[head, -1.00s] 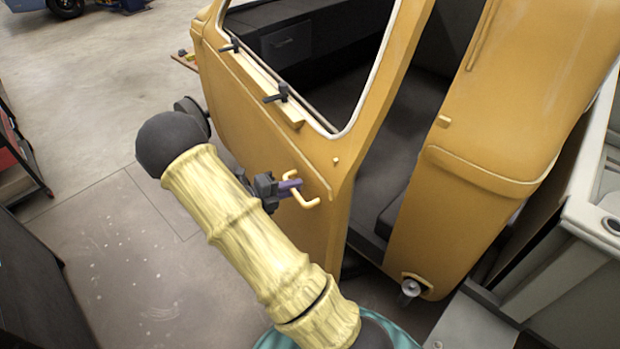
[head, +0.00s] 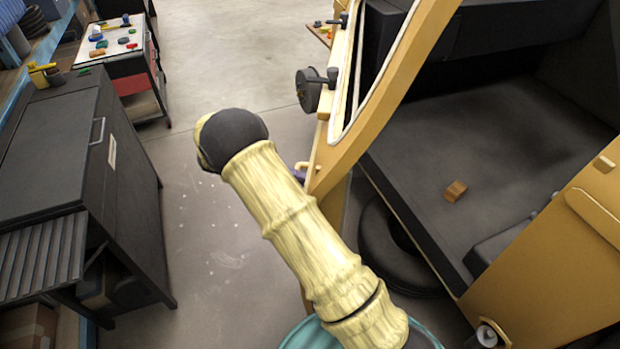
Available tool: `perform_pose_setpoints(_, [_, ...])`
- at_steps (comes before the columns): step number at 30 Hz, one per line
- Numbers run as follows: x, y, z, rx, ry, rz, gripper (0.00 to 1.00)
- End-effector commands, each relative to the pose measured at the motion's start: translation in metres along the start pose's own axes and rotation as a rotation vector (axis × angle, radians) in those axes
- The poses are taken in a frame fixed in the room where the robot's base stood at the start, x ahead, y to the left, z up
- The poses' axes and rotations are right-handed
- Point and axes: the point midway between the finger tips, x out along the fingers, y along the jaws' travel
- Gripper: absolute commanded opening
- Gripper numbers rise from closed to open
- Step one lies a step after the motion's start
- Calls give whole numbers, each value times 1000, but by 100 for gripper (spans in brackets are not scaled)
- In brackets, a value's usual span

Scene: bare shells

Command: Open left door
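The yellow left door (head: 347,135) of the vehicle stands open, seen almost edge-on, with a wide gap between it and the cab. Its pale handle (head: 303,165) shows only as a small piece beside my arm. A purple bit of my gripper (head: 299,175) shows at the handle, on the door's outer side. My cream arm hides the rest of the gripper, so I cannot see whether its fingers are closed around the handle. The cab's dark floor (head: 480,150) is in view through the opening.
A dark cabinet (head: 130,180) stands at left, with a cart (head: 130,65) of small tools behind it. Clear concrete floor (head: 215,220) lies between cabinet and door. A tyre (head: 385,250) sits below the opening.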

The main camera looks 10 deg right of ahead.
Motion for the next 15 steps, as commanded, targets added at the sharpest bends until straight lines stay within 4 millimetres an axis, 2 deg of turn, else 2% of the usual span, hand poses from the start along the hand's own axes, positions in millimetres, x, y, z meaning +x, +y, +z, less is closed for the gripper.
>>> perform_pose_setpoints(14, [-4, 1, 0, 4, 5, 2, 0])
perform_pose_setpoints(15, [-4, 1, 0, 4, 5, 2, 22])
